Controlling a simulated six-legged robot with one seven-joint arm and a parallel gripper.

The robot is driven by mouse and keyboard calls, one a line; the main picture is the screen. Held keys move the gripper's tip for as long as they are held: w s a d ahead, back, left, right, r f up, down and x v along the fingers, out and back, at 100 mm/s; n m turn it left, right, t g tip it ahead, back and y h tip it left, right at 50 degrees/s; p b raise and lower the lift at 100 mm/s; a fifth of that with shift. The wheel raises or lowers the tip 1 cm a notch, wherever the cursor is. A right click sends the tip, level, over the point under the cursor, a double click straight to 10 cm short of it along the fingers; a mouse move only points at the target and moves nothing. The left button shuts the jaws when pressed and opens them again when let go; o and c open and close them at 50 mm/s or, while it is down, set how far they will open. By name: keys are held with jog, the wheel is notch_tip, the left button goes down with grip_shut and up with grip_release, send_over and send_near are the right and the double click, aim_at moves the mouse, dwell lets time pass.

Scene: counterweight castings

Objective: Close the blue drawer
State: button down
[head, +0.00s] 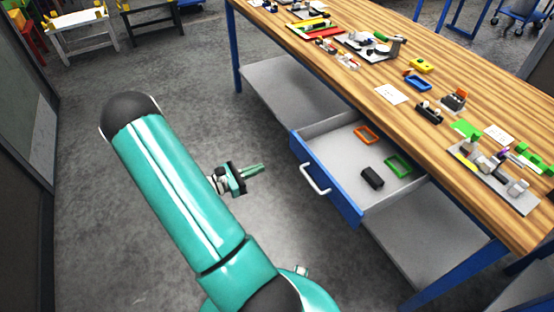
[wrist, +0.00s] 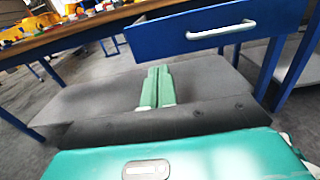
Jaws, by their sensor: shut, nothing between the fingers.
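The blue drawer (head: 325,190) is pulled out from under the wooden workbench, with its grey inside showing in the head view. An orange frame (head: 366,134), a green frame (head: 398,166) and a black block (head: 372,178) lie in it. Its white handle (head: 315,180) is on the blue front. In the wrist view the drawer front (wrist: 215,32) and handle (wrist: 221,30) are at the upper right. My gripper (head: 262,168) is shut and empty, to the left of the drawer front and apart from it. Its green fingers (wrist: 157,68) also show in the wrist view.
The wooden workbench (head: 440,68) holds many small parts and trays. A grey lower shelf (head: 290,88) and blue legs (head: 236,50) are under it. Grey floor (head: 200,95) is open to the left. A dark cabinet wall (head: 30,190) stands at far left.

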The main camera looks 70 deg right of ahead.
aim_at(300, 151)
jog(key=x, duration=1.3)
jog(key=shift+s+d, duration=0.2)
jog(key=shift+s+d, duration=0.1)
jog(key=x, duration=2.8)
jog(key=shift+s+d, duration=0.2)
jog(key=shift+s, duration=0.1)
jog(key=shift+s+d+r, duration=0.2)
jog(key=shift+d, duration=0.05)
jog(key=shift+s+d+r, duration=0.1)
jog(key=shift+s, duration=0.05)
jog(key=shift+w+f, duration=0.2)
jog(key=shift+w, duration=0.15)
jog(key=v, duration=1.4)
jog(key=shift+a+f, duration=0.1)
jog(key=shift+a, duration=0.15)
